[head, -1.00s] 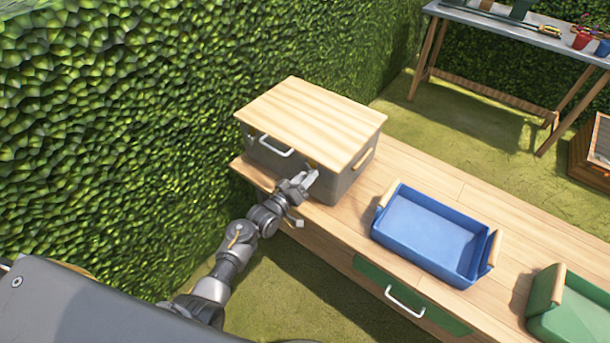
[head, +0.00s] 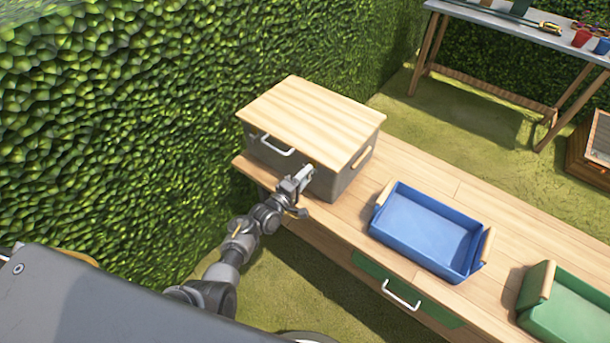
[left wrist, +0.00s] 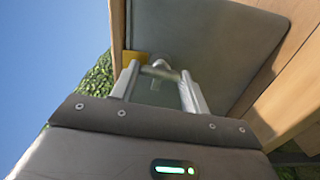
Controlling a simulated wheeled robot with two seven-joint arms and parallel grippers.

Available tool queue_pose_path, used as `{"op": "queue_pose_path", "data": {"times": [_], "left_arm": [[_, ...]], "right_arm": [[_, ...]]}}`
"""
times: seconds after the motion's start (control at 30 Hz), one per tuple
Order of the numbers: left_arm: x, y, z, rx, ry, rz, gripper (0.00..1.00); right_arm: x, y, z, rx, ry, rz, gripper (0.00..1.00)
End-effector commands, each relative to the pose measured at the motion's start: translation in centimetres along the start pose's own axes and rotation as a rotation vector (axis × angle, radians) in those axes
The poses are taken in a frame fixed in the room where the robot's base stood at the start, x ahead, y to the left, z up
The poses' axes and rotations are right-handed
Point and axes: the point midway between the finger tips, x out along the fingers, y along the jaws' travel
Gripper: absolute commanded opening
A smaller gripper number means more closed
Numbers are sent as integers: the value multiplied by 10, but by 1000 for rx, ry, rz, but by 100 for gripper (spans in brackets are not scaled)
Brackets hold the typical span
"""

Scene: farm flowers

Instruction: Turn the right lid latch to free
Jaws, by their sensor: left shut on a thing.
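A grey box (head: 332,183) with a pale wooden lid (head: 310,118) stands on the wooden bench. The lid lies flat on it. A white handle (head: 272,145) is on the box's front. My left gripper (head: 305,174) is at the right part of the front, just under the lid edge, and hides the latch in the head view. In the left wrist view, my left gripper (left wrist: 160,74) has its fingers on either side of a small metal latch (left wrist: 162,64), beside a yellow patch (left wrist: 133,58) on the grey wall, and is shut on the latch. My right gripper is out of view.
A blue tray (head: 382,237) and a green tray (head: 525,312) stand further right on the bench (head: 328,217). A green drawer (head: 440,312) with a white handle is in the bench front. A hedge (head: 120,130) rises at the left. A grey table (head: 480,27) stands behind.

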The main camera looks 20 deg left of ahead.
Motion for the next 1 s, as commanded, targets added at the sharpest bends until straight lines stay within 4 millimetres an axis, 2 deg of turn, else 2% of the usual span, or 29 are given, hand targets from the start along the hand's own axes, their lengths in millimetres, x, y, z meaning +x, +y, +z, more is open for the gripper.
{"op": "queue_pose_path", "data": {"times": [0.3,0.73,0.77,0.9,1.0], "left_arm": [[0,0,-1,-78,1,-1,23],[0,-1,-1,-86,1,-1,23],[0,-1,-1,-86,1,-1,47],[0,-1,0,-86,1,-1,65],[0,0,0,-85,1,0,67]], "right_arm": [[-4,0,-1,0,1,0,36],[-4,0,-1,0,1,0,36],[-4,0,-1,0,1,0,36],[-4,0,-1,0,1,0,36],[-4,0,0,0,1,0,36]]}}
